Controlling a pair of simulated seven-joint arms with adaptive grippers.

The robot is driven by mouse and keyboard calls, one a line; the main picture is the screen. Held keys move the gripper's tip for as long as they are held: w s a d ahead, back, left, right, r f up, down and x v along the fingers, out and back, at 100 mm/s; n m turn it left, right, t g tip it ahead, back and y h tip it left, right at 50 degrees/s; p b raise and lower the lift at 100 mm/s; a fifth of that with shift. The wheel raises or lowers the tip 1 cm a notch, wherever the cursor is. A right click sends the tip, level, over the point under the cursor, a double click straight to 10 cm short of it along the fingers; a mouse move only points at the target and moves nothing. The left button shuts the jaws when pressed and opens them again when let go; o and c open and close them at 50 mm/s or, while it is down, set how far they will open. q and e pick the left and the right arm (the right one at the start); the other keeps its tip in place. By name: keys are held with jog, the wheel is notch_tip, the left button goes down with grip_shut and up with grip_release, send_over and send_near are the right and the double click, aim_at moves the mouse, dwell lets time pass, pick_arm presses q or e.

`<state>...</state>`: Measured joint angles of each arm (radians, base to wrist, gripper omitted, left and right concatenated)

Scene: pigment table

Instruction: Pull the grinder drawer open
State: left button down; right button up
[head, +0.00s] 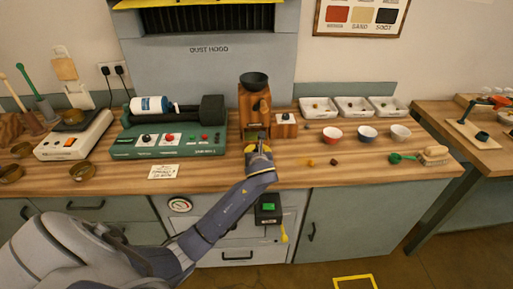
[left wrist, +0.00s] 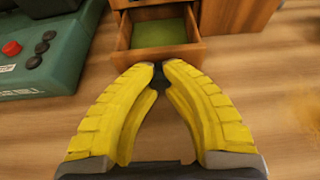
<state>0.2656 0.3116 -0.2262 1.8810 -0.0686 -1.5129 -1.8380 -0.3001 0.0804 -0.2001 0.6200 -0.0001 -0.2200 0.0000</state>
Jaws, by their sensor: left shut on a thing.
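The wooden grinder (head: 247,108) with a black hopper (head: 254,81) on top stands at the back middle of the table. In the left wrist view its drawer (left wrist: 158,54) is pulled out, and its green inside (left wrist: 158,34) shows. My left gripper (head: 257,145) is in front of the grinder. In the left wrist view the yellow fingers of my left gripper (left wrist: 160,68) close together at the drawer front on its knob, which the fingertips mostly hide. My right gripper is not in view.
A green roller machine (head: 170,138) stands left of the grinder. White trays (head: 354,107) and three small bowls (head: 367,134) sit to the right. The table front near the grinder is mostly clear.

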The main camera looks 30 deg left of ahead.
pick_arm(q)
jog(key=shift+r, duration=0.2)
jog(key=c, duration=1.3)
grip_release()
jog(key=shift+f, duration=0.1)
jog(key=shift+o, duration=0.2)
jog(key=v, duration=1.2)
jog(key=shift+f, duration=0.1)
